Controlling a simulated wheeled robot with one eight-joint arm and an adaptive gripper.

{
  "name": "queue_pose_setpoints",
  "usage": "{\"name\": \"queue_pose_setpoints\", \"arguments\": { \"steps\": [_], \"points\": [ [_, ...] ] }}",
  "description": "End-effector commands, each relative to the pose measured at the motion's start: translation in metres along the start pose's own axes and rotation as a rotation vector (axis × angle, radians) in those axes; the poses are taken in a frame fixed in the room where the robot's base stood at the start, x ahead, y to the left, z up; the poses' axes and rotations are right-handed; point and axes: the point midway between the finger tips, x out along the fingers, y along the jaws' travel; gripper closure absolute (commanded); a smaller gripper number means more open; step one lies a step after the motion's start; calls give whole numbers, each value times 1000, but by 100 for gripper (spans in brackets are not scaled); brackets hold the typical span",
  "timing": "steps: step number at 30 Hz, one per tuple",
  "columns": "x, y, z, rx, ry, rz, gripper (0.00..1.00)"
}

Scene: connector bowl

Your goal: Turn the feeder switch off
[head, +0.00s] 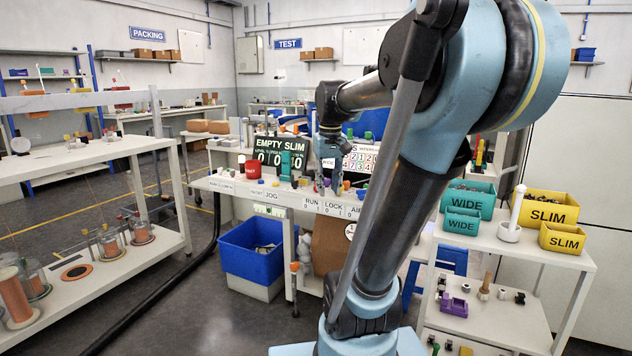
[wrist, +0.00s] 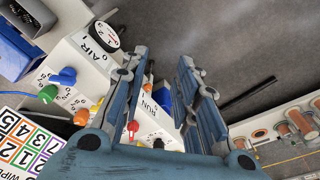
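A white control bench (head: 290,195) stands mid-view in the head view, with front labels reading JOG, RUN, LOCK and AIR. I cannot read a label naming the feeder, so I cannot tell which control is its switch. In the wrist view, a round dial (wrist: 106,36) sits by the AIR label. A red knob (wrist: 132,127) and a RUN label show near and between my fingers. My gripper (wrist: 160,58) is open and empty, over the bench's front edge with the floor beyond. In the head view my arm hides part of the bench.
Blue, green and orange knobs (wrist: 66,76) lie left of the fingers, by a numbered colour card (wrist: 30,140). A blue bin (head: 250,255) stands under the bench. WIDE and yellow SLIM bins (head: 545,207) stand on the right cart.

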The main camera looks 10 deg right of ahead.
Motion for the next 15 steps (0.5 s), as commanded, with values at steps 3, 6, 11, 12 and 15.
{"name": "queue_pose_setpoints", "arguments": {
  "steps": [3,6,11,12,15],
  "points": [
    [-28,4,-41,-12,-17,-2,72],
    [-48,7,-73,-22,-34,-4,72],
    [-74,12,-124,-40,-58,-7,72],
    [-80,14,-136,-44,-64,-8,72],
    [-91,16,-163,-52,-76,-10,72]
  ]
}}
